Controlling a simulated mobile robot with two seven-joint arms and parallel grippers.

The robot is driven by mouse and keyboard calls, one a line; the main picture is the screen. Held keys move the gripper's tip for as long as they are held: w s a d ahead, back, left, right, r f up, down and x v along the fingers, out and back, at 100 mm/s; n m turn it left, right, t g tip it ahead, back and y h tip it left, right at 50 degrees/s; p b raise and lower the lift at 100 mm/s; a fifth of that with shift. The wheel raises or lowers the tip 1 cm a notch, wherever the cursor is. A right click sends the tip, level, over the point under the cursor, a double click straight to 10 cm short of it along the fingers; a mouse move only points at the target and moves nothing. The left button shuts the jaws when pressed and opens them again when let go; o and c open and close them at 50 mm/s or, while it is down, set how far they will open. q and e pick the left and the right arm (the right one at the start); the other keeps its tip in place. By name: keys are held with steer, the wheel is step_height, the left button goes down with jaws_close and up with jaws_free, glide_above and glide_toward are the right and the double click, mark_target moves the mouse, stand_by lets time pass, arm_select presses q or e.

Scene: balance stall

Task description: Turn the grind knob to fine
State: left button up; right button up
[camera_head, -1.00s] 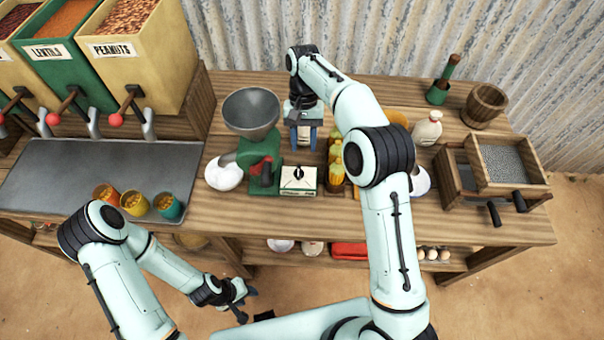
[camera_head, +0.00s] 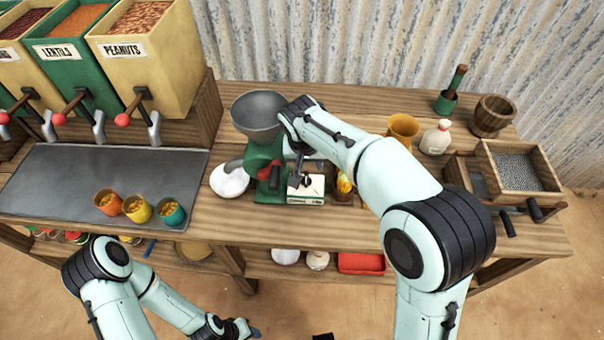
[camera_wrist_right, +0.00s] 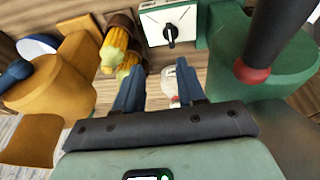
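The grind knob (camera_wrist_right: 170,36) is a small black knob with a pale mark, on the white face of a dial box (camera_wrist_right: 184,15) beside the green grinder. In the right wrist view it lies beyond my right fingertips, apart from them. The dial box also shows in the head view (camera_head: 313,196), partly covered by my right gripper. The green grinder (camera_head: 262,158) carries a grey hopper (camera_head: 257,108). My right gripper (camera_wrist_right: 158,78) is open and empty, its blue fingers spread. My left gripper (camera_head: 243,329) hangs low in front of the bench; its fingers are too small to read.
A black handle with a red collar (camera_wrist_right: 252,72) is close on the right in the wrist view. Corn cobs (camera_wrist_right: 117,50) stand left of the dial box. Several filled cups, including a teal one (camera_head: 171,212), stand on the grey tray (camera_head: 60,185).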

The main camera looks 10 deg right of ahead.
mark_target(306, 176)
steer(key=shift+t+y, duration=0.3)
steer(key=shift+t, duration=0.4)
steer(key=x, duration=1.3)
steer(key=shift+a+f, duration=0.35)
steer(key=shift+f, duration=0.1)
jaws_close()
